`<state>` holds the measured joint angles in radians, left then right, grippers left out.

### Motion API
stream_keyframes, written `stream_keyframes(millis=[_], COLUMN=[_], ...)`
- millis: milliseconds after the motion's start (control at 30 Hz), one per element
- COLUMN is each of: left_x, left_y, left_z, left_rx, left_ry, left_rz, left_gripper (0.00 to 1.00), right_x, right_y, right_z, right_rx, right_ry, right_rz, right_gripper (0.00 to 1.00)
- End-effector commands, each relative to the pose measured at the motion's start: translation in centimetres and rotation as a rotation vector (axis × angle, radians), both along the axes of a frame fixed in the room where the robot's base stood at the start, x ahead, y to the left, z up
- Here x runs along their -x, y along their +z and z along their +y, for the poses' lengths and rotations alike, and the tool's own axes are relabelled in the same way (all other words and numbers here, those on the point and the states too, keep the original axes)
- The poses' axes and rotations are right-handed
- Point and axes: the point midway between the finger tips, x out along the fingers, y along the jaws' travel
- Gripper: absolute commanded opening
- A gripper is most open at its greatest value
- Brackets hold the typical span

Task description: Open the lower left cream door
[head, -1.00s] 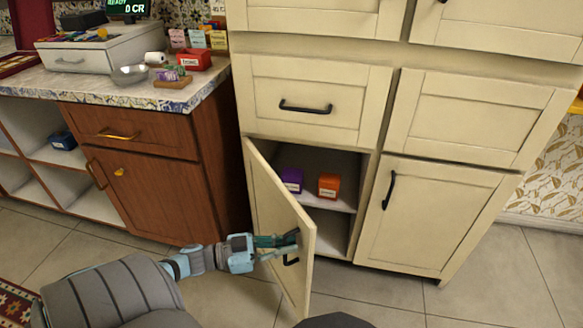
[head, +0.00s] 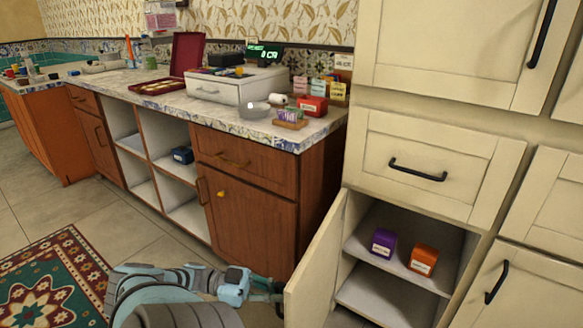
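The lower left cream door (head: 318,262) stands swung well open, its edge toward me, hinged at the left side of the cream cabinet (head: 378,154). Inside the opening, a purple box (head: 382,243) and an orange box (head: 423,260) sit on the upper shelf. My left gripper (head: 276,292) is low at the outer left side of the door, close to its free edge. Its fingers are small and partly cut off from sight, so I cannot tell if they touch the door. My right gripper is out of view.
A brown wooden counter (head: 245,229) with a patterned top stands left of the door. A drawer (head: 430,170) is above the opening, and another cream door (head: 500,300) is to its right. A patterned rug (head: 60,275) lies on the tiled floor at left.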

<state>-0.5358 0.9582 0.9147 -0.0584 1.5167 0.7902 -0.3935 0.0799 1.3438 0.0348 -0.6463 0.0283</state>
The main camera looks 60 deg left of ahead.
Motion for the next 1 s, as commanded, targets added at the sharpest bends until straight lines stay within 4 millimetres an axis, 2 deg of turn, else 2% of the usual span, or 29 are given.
stream_keyframes(millis=[300, 333, 467, 1000], left_x=[0.18, 0.19, 0.14, 0.03], left_y=[-0.18, -0.18, -0.15, -0.05], left_z=[-0.06, -0.06, -0.04, 0.0], left_rx=[0.001, 0.001, 0.0, -0.001], left_ry=[-0.004, -0.004, -0.003, -0.002], left_rz=[0.007, 0.007, 0.006, 0.002], left_gripper=[0.0, 0.1, 0.3, 0.3], right_x=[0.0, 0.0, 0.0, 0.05], right_y=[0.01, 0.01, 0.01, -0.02], right_z=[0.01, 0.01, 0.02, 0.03], right_rx=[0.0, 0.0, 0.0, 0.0], right_ry=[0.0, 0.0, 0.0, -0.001], right_rz=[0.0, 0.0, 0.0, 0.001], right_gripper=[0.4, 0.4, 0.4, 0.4])
